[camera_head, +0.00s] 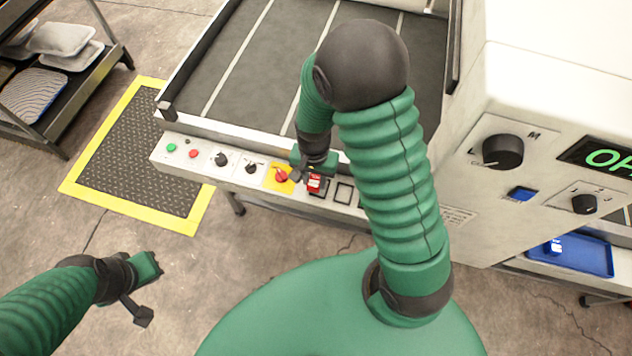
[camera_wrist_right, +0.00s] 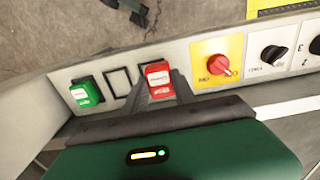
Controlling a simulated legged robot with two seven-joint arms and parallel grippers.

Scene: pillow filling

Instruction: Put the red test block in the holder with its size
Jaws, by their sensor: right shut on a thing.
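The red test block (camera_head: 314,183), with a white label, is at the front panel of the machine. It also shows in the right wrist view (camera_wrist_right: 158,80), between the fingertips of my right gripper (camera_wrist_right: 155,92), which is shut on it. The block is at the end holder of the row; whether it is fully seated I cannot tell. An empty square holder (camera_head: 343,193) is beside it and also shows in the wrist view (camera_wrist_right: 118,82). A green block (camera_wrist_right: 87,92) sits in the holder beyond that. My left gripper (camera_head: 143,292) hangs over the floor, away from the panel; its finger opening is unclear.
A red knob on a yellow plate (camera_head: 279,176) is close beside the red block. Black dials (camera_head: 221,159) and small buttons line the panel. A conveyor belt (camera_head: 258,70) lies behind. A white machine housing (camera_head: 470,170) stands right, with a blue tray (camera_head: 585,258) nearby.

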